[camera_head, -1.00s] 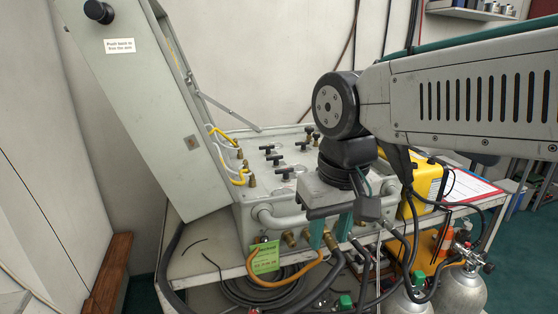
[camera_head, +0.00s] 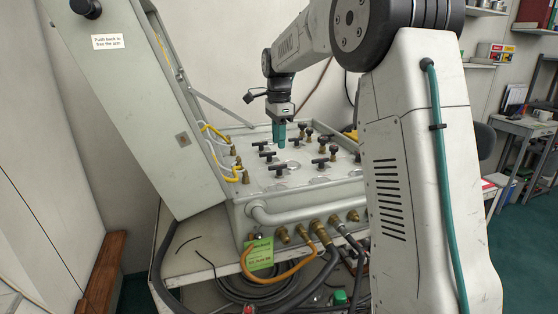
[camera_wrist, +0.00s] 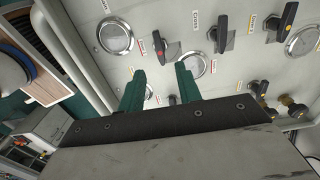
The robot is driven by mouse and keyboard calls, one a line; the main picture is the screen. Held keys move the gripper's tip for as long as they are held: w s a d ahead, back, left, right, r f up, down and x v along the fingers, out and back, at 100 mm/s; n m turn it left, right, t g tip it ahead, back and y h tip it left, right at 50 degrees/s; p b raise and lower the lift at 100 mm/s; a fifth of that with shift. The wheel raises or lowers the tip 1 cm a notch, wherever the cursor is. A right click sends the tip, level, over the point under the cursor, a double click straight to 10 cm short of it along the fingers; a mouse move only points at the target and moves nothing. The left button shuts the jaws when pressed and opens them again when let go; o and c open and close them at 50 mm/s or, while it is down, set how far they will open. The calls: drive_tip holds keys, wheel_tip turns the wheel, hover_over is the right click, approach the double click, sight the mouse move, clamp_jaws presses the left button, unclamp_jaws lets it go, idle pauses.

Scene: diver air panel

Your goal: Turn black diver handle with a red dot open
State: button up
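The air panel (camera_head: 262,183) carries several black handles. In the wrist view, a black handle with a red dot (camera_wrist: 159,46) is on the panel face, just beyond my gripper (camera_wrist: 160,78). A second black handle (camera_wrist: 172,100) with a red mark shows between the fingers, partly hidden by the wrist housing. I cannot tell from the small labels which is the diver handle. My gripper's two green fingers are apart with nothing held between them. In the head view my gripper (camera_head: 279,134) points down over the panel, apart from or near the handles; contact cannot be told.
More black handles (camera_wrist: 220,33) and round gauges (camera_wrist: 115,37) surround the fingers. The raised lid (camera_head: 130,110) stands at the left, with yellow hoses (camera_head: 221,150) beside it. Brass fittings (camera_head: 319,228) and a pipe line the front. A desk (camera_head: 525,126) is at the right.

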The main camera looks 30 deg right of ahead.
sight(278, 170)
wheel_tip(278, 170, down, 8)
drive_tip(key=shift+r, duration=0.2)
clamp_jaws()
